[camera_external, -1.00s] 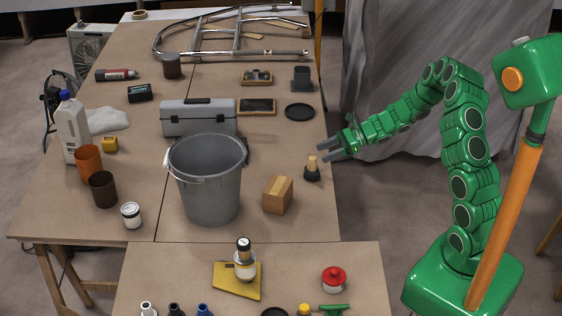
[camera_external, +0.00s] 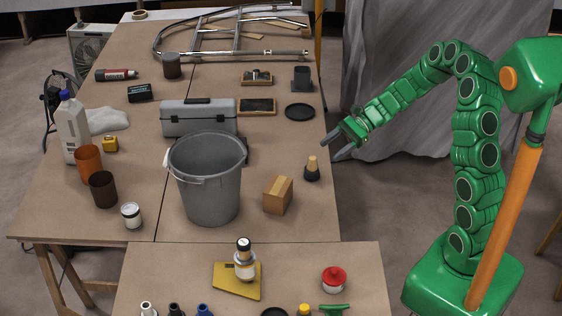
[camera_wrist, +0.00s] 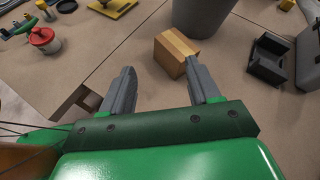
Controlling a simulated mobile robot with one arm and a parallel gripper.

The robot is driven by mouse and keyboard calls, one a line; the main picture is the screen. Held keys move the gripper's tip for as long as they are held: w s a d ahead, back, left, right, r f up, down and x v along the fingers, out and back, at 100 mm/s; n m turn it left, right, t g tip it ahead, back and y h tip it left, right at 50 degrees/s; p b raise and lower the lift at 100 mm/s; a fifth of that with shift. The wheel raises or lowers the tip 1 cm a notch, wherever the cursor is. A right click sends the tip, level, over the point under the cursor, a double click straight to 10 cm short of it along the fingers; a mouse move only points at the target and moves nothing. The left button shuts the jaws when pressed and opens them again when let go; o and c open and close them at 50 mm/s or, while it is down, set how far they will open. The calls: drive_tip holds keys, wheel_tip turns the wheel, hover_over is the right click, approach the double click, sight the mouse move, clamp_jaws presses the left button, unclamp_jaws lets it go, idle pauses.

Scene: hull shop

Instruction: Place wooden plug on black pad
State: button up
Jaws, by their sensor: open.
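The wooden plug (camera_external: 312,163), with a tan top and a dark lower part, stands upright near the right edge of the large table. I cannot make it out in the wrist view. A flat round black pad (camera_external: 300,112) lies farther back on the same table, apart from the plug. My gripper (camera_external: 334,148) is just right of the plug, by the table edge, and is open and empty. In the wrist view its two fingers (camera_wrist: 160,70) are spread, with a cardboard box (camera_wrist: 175,52) beyond them.
The cardboard box (camera_external: 278,195) and a grey bucket (camera_external: 208,190) stand left of the plug. A grey toolbox (camera_external: 198,120) is behind the bucket. A red-lidded container (camera_external: 333,279) is on the front table. The table around the black pad is mostly clear.

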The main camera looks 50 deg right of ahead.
drive_tip(key=s+a+r+n+g+h, duration=0.25)
drive_tip(key=s+a+r+n, duration=0.2)
drive_tip(key=s, duration=0.45)
drive_tip(key=s+a+r+n+g+h, duration=0.2)
drive_tip(key=s+a+r+n+g, duration=0.1)
drive_tip(key=s+a+n, duration=0.4)
drive_tip(key=s+d+r+n+h, duration=0.1)
drive_tip(key=s+d+n+h, duration=0.2)
drive_tip(key=s, duration=0.7)
drive_tip(key=s+d+r+n+h, duration=0.2)
drive_tip(key=s+d+h, duration=0.3)
drive_tip(key=s+d, duration=0.3)
drive_tip(key=s+n, duration=0.1)
drive_tip(key=s, duration=0.2)
drive_tip(key=shift+d+r+n, duration=0.15)
drive_tip(key=shift+r+n, duration=0.15)
drive_tip(key=shift+n, duration=0.05)
